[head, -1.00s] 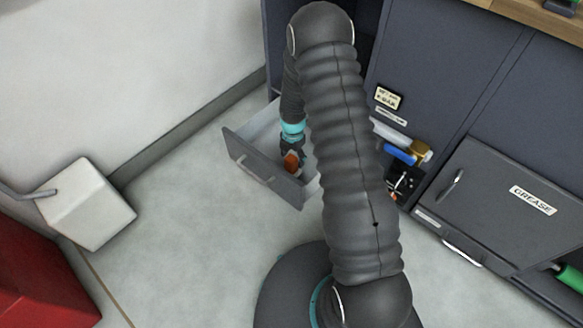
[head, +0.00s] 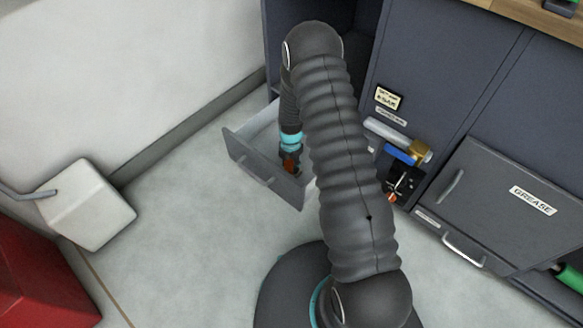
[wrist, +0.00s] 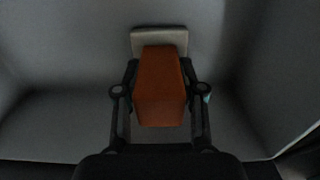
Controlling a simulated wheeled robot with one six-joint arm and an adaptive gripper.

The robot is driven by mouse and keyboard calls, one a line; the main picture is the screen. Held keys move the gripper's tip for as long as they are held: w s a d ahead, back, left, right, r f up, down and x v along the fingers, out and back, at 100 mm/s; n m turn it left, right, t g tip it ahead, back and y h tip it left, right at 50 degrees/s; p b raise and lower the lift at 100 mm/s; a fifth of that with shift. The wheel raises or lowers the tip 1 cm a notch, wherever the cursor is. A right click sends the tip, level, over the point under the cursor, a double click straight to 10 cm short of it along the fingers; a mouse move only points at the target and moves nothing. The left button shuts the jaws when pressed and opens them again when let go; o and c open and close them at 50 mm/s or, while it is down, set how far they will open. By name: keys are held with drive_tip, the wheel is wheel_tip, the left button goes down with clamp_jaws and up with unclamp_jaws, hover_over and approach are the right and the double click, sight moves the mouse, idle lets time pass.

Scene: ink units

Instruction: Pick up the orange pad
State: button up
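The orange pad (wrist: 160,88) is a small orange-brown block. In the wrist view it stands between the two fingers of my gripper (wrist: 160,76), with a dark finger close along each side. It is too dark to see whether both fingers press on it. A pale grey piece (wrist: 160,37) shows just beyond the pad; whether they touch is unclear. In the head view my gripper (head: 291,155) reaches down into the open drawer (head: 265,183), and only a bit of the orange pad (head: 289,165) shows beside the fingers.
The drawer's walls surround my gripper, with its front panel close by. A blue-handled item (head: 400,154) and brass fitting (head: 418,150) are on the cabinet to the right. A white container (head: 87,207) stands on the floor at left.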

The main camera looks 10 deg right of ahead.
drive_tip(key=shift+c, duration=0.8)
drive_tip(key=shift+r, duration=0.1)
wheel_tip(320, 180, up, 10)
drive_tip(key=shift+f, duration=0.1)
